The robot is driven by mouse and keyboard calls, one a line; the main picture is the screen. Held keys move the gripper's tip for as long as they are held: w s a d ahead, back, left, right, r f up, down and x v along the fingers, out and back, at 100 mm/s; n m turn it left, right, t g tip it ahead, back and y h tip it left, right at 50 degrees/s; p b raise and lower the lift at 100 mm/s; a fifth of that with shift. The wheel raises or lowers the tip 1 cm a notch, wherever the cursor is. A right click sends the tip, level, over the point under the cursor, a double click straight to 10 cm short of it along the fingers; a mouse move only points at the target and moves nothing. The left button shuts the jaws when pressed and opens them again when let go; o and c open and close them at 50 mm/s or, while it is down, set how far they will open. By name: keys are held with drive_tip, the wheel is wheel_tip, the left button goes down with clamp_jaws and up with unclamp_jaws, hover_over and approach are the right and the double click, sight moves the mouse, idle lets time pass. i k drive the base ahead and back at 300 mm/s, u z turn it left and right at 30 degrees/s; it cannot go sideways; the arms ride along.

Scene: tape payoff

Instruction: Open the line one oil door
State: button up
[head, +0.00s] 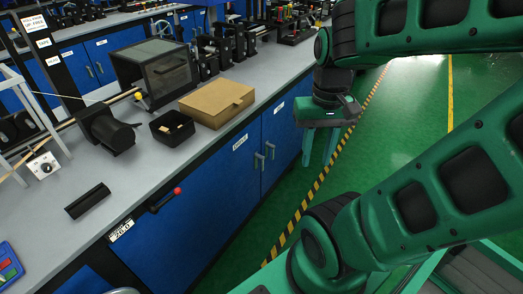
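Two blue cabinet doors stand side by side under the near bench in the head view. The left door (232,190) and the right door (286,140) each have a small white label, too small to read surely, so I cannot tell which is the oil door. Their upright grey handles, the left one (259,162) and the right one (270,151), sit close together at the middle seam. Both doors look shut. My gripper (319,158) hangs to the right of the right door, its two teal fingers apart, pointing down, with nothing seen between them. It looks clear of the handles.
The bench top (150,175) carries a cardboard box (217,101), a black bin (172,128) and a dark-windowed case (155,70). A red-tipped lever (166,199) juts from the bench front. The green floor (412,95) beyond my gripper is open, with a striped line (313,190).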

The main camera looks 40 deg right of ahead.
sight(279, 127)
drive_tip(key=i, duration=0.85)
drive_tip(key=z, duration=0.05)
